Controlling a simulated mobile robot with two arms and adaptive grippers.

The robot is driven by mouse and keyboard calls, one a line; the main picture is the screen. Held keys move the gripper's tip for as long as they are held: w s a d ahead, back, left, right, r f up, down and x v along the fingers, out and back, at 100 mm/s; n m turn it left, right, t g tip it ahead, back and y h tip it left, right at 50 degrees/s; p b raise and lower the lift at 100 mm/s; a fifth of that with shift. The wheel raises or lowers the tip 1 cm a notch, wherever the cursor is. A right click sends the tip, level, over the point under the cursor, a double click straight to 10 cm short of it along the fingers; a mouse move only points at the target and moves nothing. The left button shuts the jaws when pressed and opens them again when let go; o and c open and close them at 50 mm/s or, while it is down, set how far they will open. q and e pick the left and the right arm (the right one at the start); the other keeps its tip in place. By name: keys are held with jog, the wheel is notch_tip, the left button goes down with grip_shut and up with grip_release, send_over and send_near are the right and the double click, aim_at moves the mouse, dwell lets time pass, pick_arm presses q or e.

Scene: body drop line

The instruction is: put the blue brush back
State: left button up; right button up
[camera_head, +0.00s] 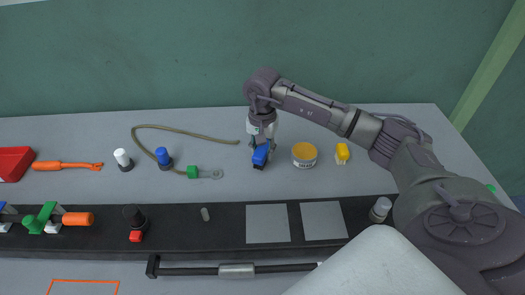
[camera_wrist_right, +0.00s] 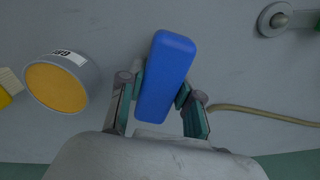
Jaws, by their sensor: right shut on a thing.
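The blue brush (camera_head: 261,155) is in my right gripper (camera_head: 263,144), near the middle of the grey table, left of the round tin. In the right wrist view the blue brush (camera_wrist_right: 166,75) shows as a long blue block between the two fingers of the right gripper (camera_wrist_right: 159,101), which are shut on its sides. A dark part shows under the blue block in the head view. I cannot tell whether it touches the table. My left gripper is in neither view.
A round orange-topped tin (camera_head: 304,156) and a yellow block-shaped thing (camera_head: 342,153) stand to the right. In front, a dark strip (camera_head: 180,222) bears two bare grey squares (camera_head: 267,223) (camera_head: 323,220).

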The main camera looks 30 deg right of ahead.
jog(key=shift+f, duration=0.6)
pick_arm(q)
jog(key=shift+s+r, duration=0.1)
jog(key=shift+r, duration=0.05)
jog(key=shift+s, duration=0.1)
pick_arm(e)
jog(key=shift+f, duration=0.15)
jog(key=o, duration=1.1)
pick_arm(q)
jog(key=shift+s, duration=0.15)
